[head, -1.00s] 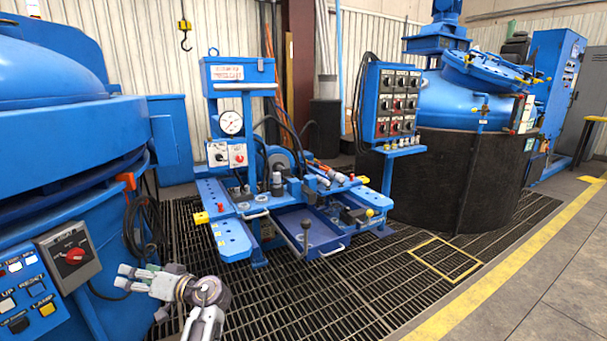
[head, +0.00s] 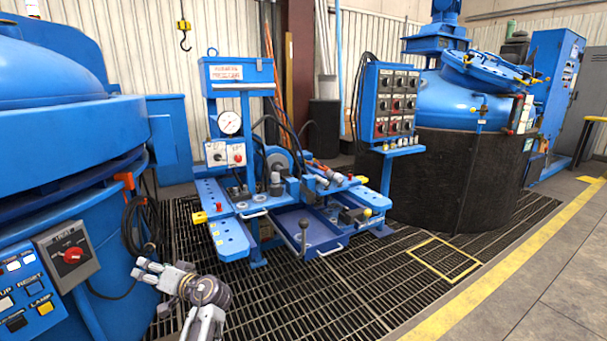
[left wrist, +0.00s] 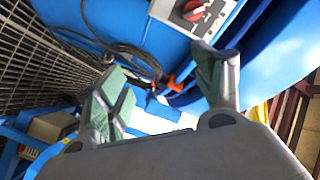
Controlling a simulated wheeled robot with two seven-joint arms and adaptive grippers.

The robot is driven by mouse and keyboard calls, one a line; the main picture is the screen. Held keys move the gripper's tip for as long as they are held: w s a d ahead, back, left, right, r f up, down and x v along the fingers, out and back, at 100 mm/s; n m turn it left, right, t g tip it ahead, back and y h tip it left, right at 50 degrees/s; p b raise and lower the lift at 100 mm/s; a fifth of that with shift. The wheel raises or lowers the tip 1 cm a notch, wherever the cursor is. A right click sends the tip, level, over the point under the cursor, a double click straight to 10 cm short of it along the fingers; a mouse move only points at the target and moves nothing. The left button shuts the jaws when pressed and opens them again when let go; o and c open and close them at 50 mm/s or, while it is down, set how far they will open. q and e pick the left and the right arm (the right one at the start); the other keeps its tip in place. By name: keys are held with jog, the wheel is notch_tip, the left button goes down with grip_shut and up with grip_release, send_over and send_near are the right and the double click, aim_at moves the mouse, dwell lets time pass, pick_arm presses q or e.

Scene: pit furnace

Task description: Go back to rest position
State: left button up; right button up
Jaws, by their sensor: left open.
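My left gripper (head: 145,272) is in the lower left of the head view, over the floor grating and near the control panel of the blue furnace. Its fingers point left and are apart with nothing between them. In the left wrist view the two greenish fingers (left wrist: 168,95) are spread wide and empty, with the furnace side and a cable behind them. My right gripper is not in view.
The blue furnace (head: 75,130) with its grey switch box (head: 70,255) stands close at the left. A hanging black cable (head: 140,228) is just above my gripper. A blue workstation (head: 235,235) stands ahead. Open grating (head: 290,300) lies to the right.

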pick_arm(q)
jog(key=w+d+m+t+h, duration=0.2)
jog(key=w+d+t+h, duration=0.15)
jog(key=d+h, duration=0.2)
jog(key=w+d+m+t+h, duration=0.25)
jog(key=w+d+h, duration=0.2)
jog(key=d, duration=0.25)
jog(key=s+d+f+m+t+h, duration=0.15)
jog(key=s+d+h, duration=0.35)
jog(key=d+h, duration=0.5)
jog(key=s+d+f+g, duration=0.3)
jog(key=s+f+g, duration=0.1)
jog(key=s+f, duration=1)
jog(key=s+d+f+g+p, duration=0.1)
jog(key=s+d+f+g, duration=0.2)
jog(key=s+f, duration=1.1)
jog(key=s, duration=0.3)
jog(key=shift+d+f+n+g, duration=0.25)
jog(key=shift+d+n+g, duration=0.1)
jog(key=shift+d+n, duration=0.05)
jog(key=shift+s+a+f+p, duration=0.2)
jog(key=shift+p, duration=0.95)
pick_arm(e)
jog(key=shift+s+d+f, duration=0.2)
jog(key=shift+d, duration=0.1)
